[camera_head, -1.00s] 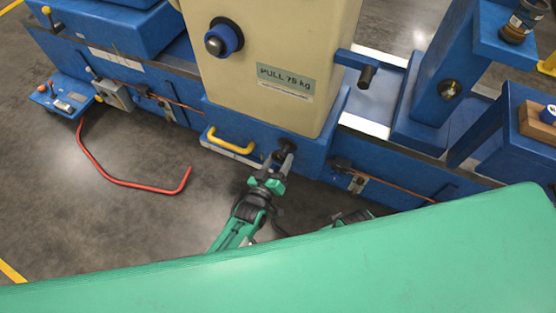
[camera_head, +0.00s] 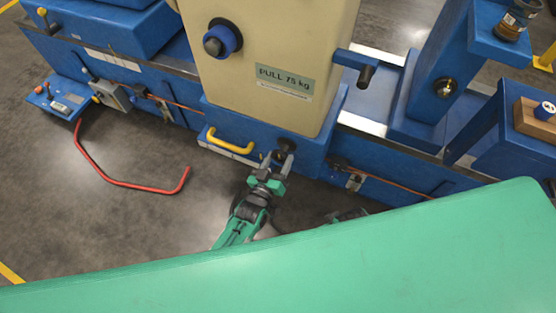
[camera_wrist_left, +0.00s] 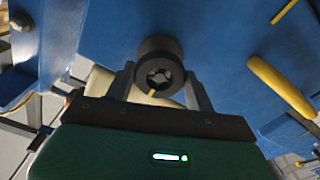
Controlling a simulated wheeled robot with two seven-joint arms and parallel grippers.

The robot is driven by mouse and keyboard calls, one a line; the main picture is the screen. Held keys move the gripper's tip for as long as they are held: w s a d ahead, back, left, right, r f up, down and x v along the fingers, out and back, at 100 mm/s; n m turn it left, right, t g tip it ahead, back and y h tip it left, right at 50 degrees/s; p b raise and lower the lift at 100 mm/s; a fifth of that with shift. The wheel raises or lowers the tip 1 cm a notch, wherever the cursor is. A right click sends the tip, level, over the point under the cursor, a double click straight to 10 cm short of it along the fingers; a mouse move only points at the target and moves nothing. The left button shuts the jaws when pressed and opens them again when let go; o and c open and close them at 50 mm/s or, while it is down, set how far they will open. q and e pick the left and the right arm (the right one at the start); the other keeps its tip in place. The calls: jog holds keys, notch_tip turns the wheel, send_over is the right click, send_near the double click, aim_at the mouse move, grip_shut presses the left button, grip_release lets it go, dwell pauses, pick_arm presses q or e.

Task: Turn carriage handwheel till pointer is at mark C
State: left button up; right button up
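A dark round hub (camera_head: 286,145) sticks out of the blue base below the cream column; it seems to be the handwheel. In the left wrist view the hub (camera_wrist_left: 160,62) shows a spoked socket and a small yellow mark at its lower rim. My left gripper (camera_head: 277,161) is open at the hub. In the left wrist view its fingers (camera_wrist_left: 162,82) stand on either side of the hub, with gaps visible; I cannot tell if either touches. My right gripper (camera_head: 346,214) is mostly hidden behind my green body. I cannot make out a pointer or mark C.
A yellow handle (camera_head: 230,141) is left of the hub. A blue knob (camera_head: 222,39) and a label, "PULL 75 kg" (camera_head: 285,81), are on the column (camera_head: 270,30). A dark-ended crank (camera_head: 365,75) juts out at right. A red bent bar (camera_head: 130,184) lies over open floor.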

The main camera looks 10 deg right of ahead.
aim_at(279, 159)
pick_arm(q)
jog(key=o, duration=0.5)
jog(key=shift+p+v, duration=0.85)
jog(key=shift+v, duration=0.65)
jog(key=shift+s+a, duration=0.15)
jog(key=shift+s, duration=0.05)
